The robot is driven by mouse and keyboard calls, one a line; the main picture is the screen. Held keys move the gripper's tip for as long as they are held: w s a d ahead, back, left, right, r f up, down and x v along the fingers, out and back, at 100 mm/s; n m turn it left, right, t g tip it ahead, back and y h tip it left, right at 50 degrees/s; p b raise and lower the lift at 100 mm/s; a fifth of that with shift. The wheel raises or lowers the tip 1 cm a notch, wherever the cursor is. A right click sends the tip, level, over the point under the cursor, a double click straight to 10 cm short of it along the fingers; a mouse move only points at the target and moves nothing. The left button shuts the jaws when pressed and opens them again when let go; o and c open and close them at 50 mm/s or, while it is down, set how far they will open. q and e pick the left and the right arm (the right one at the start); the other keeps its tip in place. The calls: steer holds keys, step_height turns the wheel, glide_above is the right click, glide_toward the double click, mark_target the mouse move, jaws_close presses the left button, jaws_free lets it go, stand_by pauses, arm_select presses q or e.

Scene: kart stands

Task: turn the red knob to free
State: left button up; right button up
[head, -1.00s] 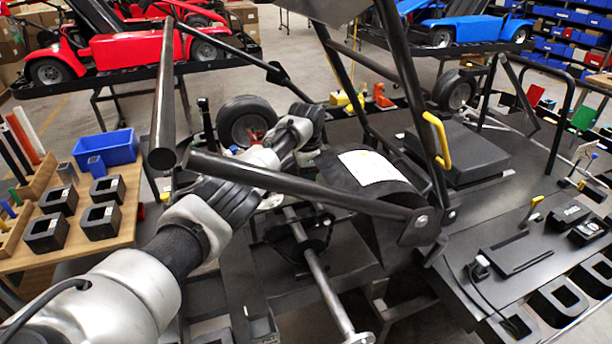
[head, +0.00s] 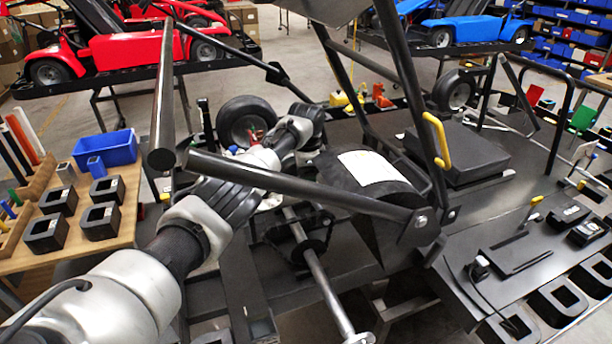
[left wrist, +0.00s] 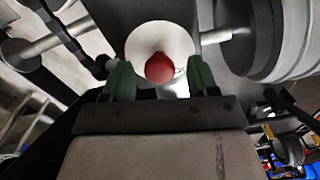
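The red knob (left wrist: 160,68) shows in the left wrist view as a small round red shape in front of a white disc (left wrist: 145,40). My left gripper (left wrist: 161,80) has its two green fingers apart, one on each side of the knob. I see a gap between the knob and each finger, so neither clearly touches it. In the head view my left arm reaches from the lower left into the kart frame, and its fingers are hidden there. I cannot make out the knob surely in the head view. My right gripper is not in view.
Dark frame tubes (head: 300,190) cross in front of my left arm. A kart wheel (head: 246,121) stands just beyond it. A wooden table (head: 125,232) with black blocks and a blue bin (head: 106,149) is at the left. A yellow handle (head: 437,140) sits on an upright tube.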

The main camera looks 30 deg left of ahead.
arm_select(q)
step_height(320, 180, up, 11)
steer(key=b, duration=0.2)
steer(key=shift+b, duration=0.4)
steer(key=shift+f, duration=0.1)
